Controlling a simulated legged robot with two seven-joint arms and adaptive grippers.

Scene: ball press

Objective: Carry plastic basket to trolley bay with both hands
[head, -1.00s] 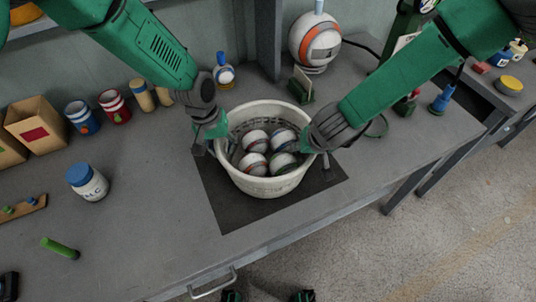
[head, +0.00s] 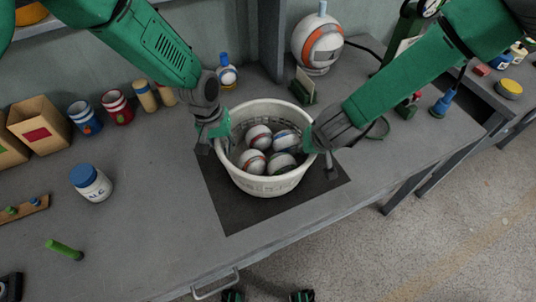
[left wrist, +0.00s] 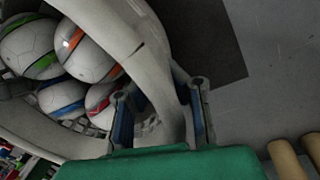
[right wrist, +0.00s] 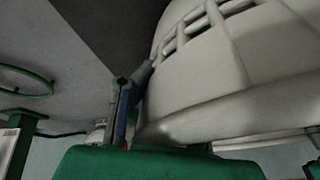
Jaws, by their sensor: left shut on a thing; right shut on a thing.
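The white plastic basket (head: 265,187) holds several white balls (head: 252,161) with coloured stripes. It is over the dark mat (head: 235,214) on the grey bench; whether it touches the mat I cannot tell. My left gripper (head: 216,138) is shut on the left side of the basket's rim, and in the left wrist view its fingers (left wrist: 165,105) straddle the rim. My right gripper (head: 318,148) is shut on the right side of the rim. In the right wrist view one finger (right wrist: 125,105) shows beside the basket wall (right wrist: 205,80); the other is hidden. No trolley bay can be made out.
Cans (head: 117,107) and a cardboard box (head: 40,125) stand behind. A ball machine (head: 317,45) stands at the back. Open floor (head: 420,240) is at the right.

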